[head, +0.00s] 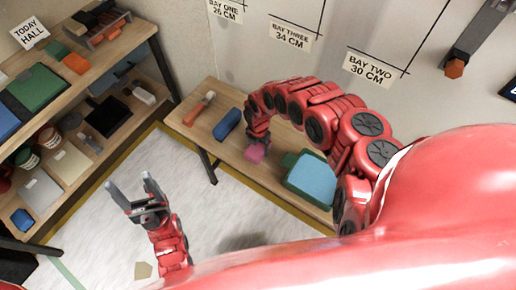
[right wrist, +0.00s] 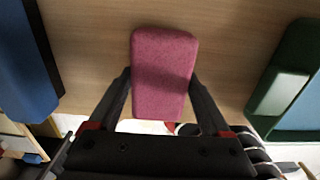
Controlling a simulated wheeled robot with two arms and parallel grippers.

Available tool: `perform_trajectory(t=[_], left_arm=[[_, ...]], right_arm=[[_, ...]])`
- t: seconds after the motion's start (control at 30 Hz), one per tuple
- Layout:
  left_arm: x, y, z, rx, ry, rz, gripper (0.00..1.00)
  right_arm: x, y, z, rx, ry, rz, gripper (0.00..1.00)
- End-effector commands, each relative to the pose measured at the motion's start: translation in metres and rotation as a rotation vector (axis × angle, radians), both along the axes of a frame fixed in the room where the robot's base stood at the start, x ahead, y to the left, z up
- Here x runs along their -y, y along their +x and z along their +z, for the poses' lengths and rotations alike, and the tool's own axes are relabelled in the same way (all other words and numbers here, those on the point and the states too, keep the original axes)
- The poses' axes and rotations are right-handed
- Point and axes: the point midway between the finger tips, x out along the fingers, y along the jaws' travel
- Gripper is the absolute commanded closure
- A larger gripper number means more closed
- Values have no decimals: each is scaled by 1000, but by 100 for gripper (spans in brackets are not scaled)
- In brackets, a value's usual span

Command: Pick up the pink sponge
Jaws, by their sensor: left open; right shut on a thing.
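The pink sponge (head: 255,153) is at the front part of the wooden bench, under my right gripper (head: 258,140). In the right wrist view the sponge (right wrist: 163,72) sits between the two fingers of my right gripper (right wrist: 162,85), which is shut on it. I cannot tell whether the sponge still touches the bench top. My left gripper (head: 135,196) is open and empty, raised over the floor at the left, well away from the sponge.
On the bench (head: 215,107), a blue block (head: 227,124) lies left of the sponge and a green tray with a light blue pad (head: 312,180) lies right. An orange-handled tool (head: 198,109) is at the far left end. A loaded shelf (head: 140,120) stands at left.

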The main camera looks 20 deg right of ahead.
Motion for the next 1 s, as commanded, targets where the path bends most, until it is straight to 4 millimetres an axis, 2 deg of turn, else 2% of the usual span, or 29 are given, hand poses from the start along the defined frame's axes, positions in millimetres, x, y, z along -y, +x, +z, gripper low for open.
perform_trajectory(t=[0.03, 0.1, 0.3, 0.47, 0.57, 0.8, 1.0], left_arm=[[0, 0, 0, 0, 0, 0, 28], [0, 0, 0, 0, 0, 0, 28], [0, 0, 0, 0, 0, 0, 28], [0, 0, 1, 0, 0, 0, 28], [0, 0, 3, 0, 0, 0, 28], [0, 0, 15, 0, 0, 0, 28], [0, 0, 21, 0, 0, 0, 28]], right_arm=[[0, 0, 0, 0, 0, 0, 70], [0, 0, 0, 0, 0, 0, 80], [0, 0, 1, 1, 1, 0, 81], [-1, 2, 12, 2, 2, 2, 81], [1, 1, 24, 1, -2, 1, 81], [1, 2, 76, 4, -2, 0, 81], [1, 2, 98, 5, 0, -1, 81]])
